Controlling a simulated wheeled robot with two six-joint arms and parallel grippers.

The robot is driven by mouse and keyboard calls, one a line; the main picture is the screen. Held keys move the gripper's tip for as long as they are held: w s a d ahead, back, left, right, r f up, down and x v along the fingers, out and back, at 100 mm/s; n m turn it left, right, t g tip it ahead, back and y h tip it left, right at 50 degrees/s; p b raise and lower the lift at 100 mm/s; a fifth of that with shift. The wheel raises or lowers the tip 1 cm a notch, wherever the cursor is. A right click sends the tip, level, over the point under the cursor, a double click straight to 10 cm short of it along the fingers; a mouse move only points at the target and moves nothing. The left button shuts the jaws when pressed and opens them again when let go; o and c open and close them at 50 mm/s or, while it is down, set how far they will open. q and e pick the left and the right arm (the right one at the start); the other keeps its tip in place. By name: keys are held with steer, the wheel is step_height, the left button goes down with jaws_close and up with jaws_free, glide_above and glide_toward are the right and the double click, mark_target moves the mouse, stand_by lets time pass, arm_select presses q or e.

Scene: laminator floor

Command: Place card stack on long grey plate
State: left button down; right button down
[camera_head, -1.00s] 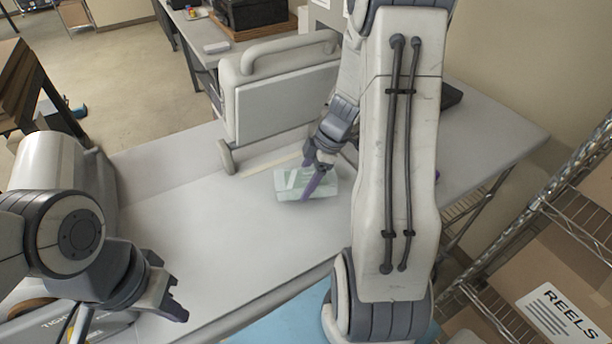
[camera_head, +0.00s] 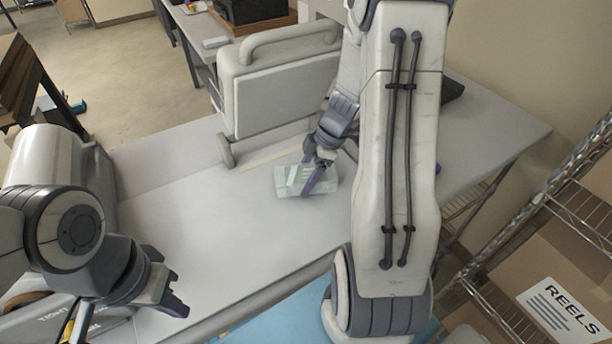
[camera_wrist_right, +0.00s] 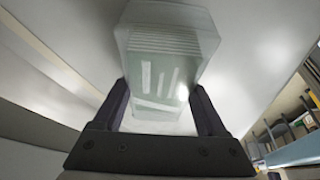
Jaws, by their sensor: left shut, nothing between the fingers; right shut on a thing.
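The card stack (camera_head: 286,182) is a pale green, glassy-looking block of thin layers, low over or on the light grey work surface in the head view. My right gripper (camera_head: 312,180) is shut on it, with one dark finger across its top. The right wrist view shows the stack (camera_wrist_right: 166,42) between and beyond the two fingers (camera_wrist_right: 160,95). I cannot tell whether the stack touches the surface. A long light grey surface (camera_head: 215,215) stretches below and left of it; I cannot tell whether this is the long grey plate. My left gripper (camera_head: 172,300) is shut and empty at lower left.
A grey machine with a handle and flat panel (camera_head: 285,92) stands just behind the stack. A pale strip (camera_head: 270,158) lies at its foot. A wire shelf with a box marked REELS (camera_head: 560,310) is at right. The surface left of the stack is clear.

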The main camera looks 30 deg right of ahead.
steer(key=shift+f+b, duration=0.35)
steer(key=shift+b, duration=0.05)
jaws_free()
steer(key=shift+s, duration=0.1)
